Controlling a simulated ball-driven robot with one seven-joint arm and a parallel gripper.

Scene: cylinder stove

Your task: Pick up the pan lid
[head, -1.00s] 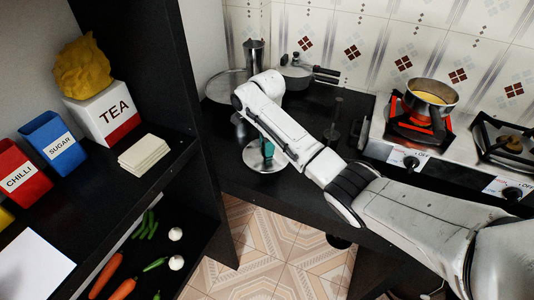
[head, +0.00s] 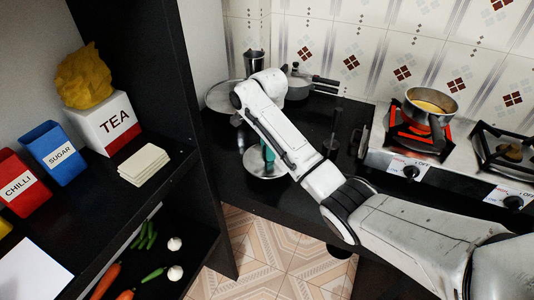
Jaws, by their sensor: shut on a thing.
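The pan lid (head: 259,172) is a round, shiny silver disc at the front of the black counter, left of the stove. My gripper (head: 268,158), with a teal part showing, reaches down over the lid's middle and is shut on it. The lid's knob and the fingertips are mostly hidden by my white arm. I cannot tell whether the lid touches the counter or is slightly above it.
A large silver disc (head: 222,96), a steel canister (head: 254,64) and a lidded pan (head: 298,86) stand at the back. A pot (head: 433,106) sits on the stove (head: 450,160) at right. A black shelf (head: 95,208) with a TEA box (head: 103,121) is at left.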

